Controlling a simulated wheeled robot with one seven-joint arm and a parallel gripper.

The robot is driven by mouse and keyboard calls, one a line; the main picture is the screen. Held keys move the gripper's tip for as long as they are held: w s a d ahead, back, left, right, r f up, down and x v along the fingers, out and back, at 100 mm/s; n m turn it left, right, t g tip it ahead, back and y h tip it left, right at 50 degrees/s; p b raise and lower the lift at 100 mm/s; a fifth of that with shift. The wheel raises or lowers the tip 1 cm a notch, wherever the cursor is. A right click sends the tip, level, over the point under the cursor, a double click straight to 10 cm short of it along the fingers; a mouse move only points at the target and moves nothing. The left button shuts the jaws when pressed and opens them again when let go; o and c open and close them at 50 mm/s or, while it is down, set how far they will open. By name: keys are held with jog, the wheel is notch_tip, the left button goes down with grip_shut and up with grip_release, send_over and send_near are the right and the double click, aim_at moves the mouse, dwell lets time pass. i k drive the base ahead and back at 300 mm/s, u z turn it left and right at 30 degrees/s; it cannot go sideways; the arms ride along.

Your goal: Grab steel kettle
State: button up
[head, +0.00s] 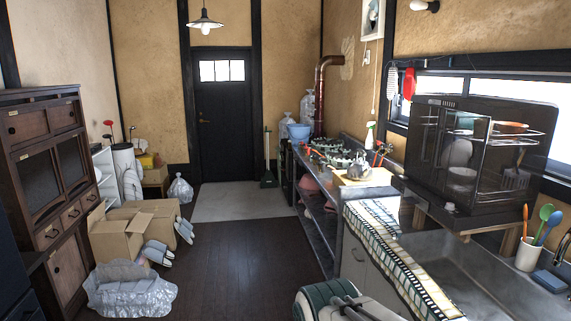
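A rounded green and white part of my own arm shows at the bottom middle edge. My gripper's fingers are not visible.
The dark wood floor (240,262) is clear in the middle, up to a pale mat (238,201) by the door (223,115). Cardboard boxes (122,232), slippers (157,252) and a plastic bag (130,290) lie at left.

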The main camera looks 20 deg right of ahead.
aim_at(357, 172)
jog(key=z, duration=0.1)
jog(key=i, duration=1.5)
jog(key=z, duration=0.85)
jog(key=i, duration=0.4)
jog(key=z, duration=0.25)
jog(key=k, duration=0.4)
jog(key=u, duration=1)
jog(key=i, duration=1.95)
jog(key=z, duration=0.2)
jog(key=i, duration=1.05)
jog(key=z, duration=1.6)
jog(key=i, duration=0.65)
jog(key=z, duration=0.65)
